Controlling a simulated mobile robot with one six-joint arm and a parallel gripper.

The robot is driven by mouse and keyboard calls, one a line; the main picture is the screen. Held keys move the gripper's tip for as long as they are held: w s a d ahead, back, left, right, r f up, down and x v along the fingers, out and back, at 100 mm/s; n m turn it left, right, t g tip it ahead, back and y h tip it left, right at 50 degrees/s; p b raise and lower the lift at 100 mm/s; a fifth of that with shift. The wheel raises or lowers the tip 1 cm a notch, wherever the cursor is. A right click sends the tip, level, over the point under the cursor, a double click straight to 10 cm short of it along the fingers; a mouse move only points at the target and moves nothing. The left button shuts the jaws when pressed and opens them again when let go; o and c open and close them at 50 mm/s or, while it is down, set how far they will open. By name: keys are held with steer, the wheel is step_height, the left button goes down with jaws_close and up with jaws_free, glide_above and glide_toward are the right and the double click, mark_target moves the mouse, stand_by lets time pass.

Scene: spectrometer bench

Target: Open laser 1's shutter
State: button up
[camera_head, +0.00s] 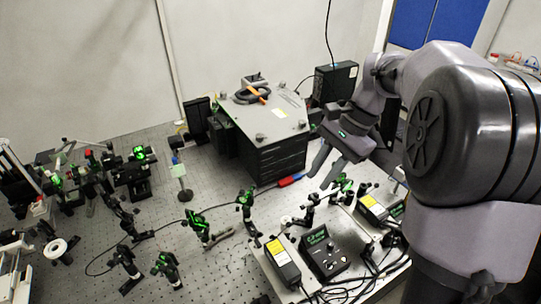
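Two small grey boxes with yellow labels, which look like laser heads, sit on a raised light plate at the lower right. The nearer box (283,264) is left of a black controller (322,252) with a green-lit display and knobs. The farther box (371,208) is beyond the controller, to its right. I cannot tell which is laser 1, and no shutter can be made out. My gripper (319,179) has its two dark fingers apart, pointing down and left. It appears empty, above the bench behind the boxes.
Green-lit optic mounts (199,224) stand across the perforated bench (225,265). Cables (365,285) run beside the controller.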

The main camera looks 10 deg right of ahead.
mark_target(289, 223)
steer(key=b+x, duration=0.6)
steer(key=x, duration=1.1)
steer(key=shift+a+f+b, duration=0.1)
steer(key=shift+f+b, duration=0.25)
jaws_close()
